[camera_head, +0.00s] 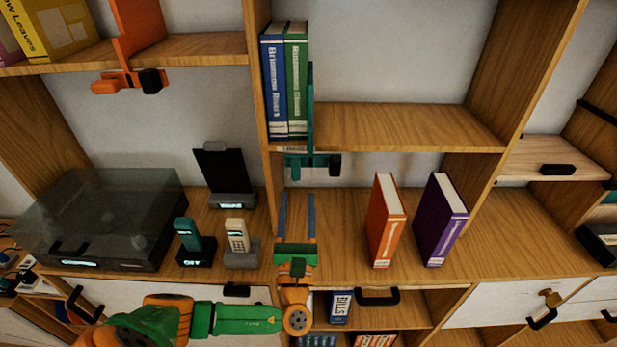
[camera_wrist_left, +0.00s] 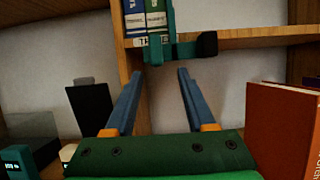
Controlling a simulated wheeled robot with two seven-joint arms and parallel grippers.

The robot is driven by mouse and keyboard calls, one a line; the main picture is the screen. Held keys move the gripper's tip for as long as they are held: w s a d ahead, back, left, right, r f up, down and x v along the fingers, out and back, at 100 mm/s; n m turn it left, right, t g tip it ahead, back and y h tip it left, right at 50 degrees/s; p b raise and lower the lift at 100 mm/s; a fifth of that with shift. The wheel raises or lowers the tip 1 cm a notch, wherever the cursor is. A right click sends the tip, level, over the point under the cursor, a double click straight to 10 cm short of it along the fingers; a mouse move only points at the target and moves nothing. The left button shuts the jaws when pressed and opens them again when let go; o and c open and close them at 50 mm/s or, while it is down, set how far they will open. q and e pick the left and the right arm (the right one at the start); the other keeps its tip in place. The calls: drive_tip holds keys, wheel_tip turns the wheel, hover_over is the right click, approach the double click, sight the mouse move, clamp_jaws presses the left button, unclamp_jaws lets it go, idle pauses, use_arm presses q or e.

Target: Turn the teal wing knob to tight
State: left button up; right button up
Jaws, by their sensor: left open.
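A teal bookend clamp (camera_head: 312,160) grips the front edge of the middle shelf, beside a blue and a green book. In the left wrist view the clamp (camera_wrist_left: 181,50) and the dark knob (camera_wrist_left: 207,44) are ahead, above the fingertips. My left gripper (camera_head: 297,196) is open and empty, with its blue fingers pointing up, below and slightly left of the knob and apart from it. I cannot tell the knob's turn. My right gripper is not in view.
An orange book (camera_head: 386,222) and a purple book (camera_head: 440,222) stand right of my left gripper. Phones (camera_head: 238,236), a dark tablet stand (camera_head: 224,172) and a turntable (camera_head: 110,220) stand left. An orange clamp (camera_head: 122,83) is on the upper left shelf.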

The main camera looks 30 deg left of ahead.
sight(296, 181)
use_arm(q)
drive_tip(key=p+x, duration=0.1)
drive_tip(key=x, duration=0.4)
drive_tip(key=shift+s+a+r, duration=0.1)
drive_tip(key=shift+a, duration=0.15)
drive_tip(key=shift+w+a, duration=0.25)
drive_tip(key=shift+w, duration=0.15)
drive_tip(key=shift+d, duration=0.1)
clamp_jaws()
